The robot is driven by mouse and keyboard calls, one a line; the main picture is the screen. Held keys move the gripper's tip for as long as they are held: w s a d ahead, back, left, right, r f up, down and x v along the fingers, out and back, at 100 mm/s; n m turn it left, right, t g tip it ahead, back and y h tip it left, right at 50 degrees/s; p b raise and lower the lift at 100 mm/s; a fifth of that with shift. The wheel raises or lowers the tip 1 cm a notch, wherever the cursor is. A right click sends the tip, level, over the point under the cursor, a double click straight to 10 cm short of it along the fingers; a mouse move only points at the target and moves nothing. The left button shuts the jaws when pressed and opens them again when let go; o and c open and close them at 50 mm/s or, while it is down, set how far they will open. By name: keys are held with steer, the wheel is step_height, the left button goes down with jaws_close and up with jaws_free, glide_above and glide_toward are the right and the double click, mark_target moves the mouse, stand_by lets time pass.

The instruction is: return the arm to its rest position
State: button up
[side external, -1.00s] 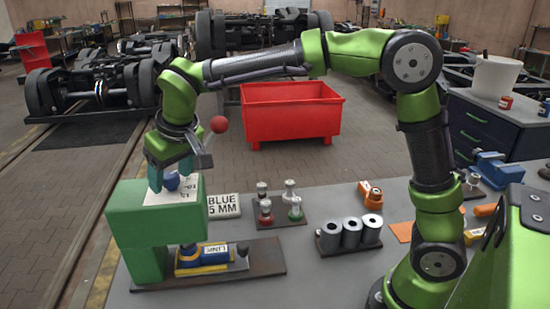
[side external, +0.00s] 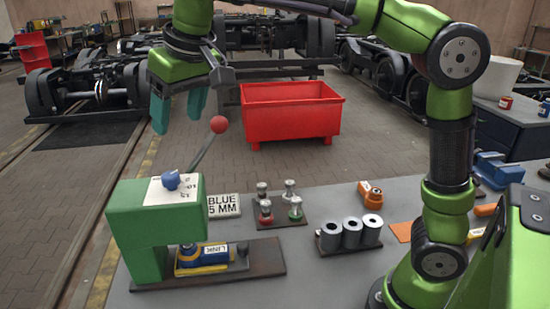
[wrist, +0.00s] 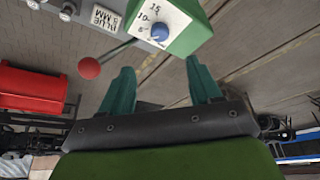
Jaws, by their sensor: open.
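My gripper (side external: 179,108) is open and empty, with two teal fingers pointing down. It hangs in the air above the green press (side external: 155,220), clear of its top. In the wrist view my gripper (wrist: 163,88) shows its fingers spread apart, with the blue knob (wrist: 160,32) beyond them. In the side view the blue knob (side external: 171,180) sits on the white dial plate (side external: 160,191) on top of the press. The lever with a red ball (side external: 219,124) rises to the right of the fingers, apart from them.
A blue and yellow part labelled LINK (side external: 204,256) lies under the press. A red bin (side external: 291,112) stands behind on the floor.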

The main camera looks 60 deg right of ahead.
steer(key=shift+v, duration=1.1)
steer(key=shift+w, duration=0.1)
steer(key=s+d+f+m+t+y, duration=0.2)
steer(key=s+d+f+m, duration=0.2)
steer(key=s+d+f, duration=0.8)
steer(key=s+f, duration=0.3)
steer(key=s, duration=0.1)
steer(key=shift+s+d+f+t, duration=0.25)
steer(key=shift+d+f+t, duration=0.1)
steer(key=shift+t, duration=0.05)
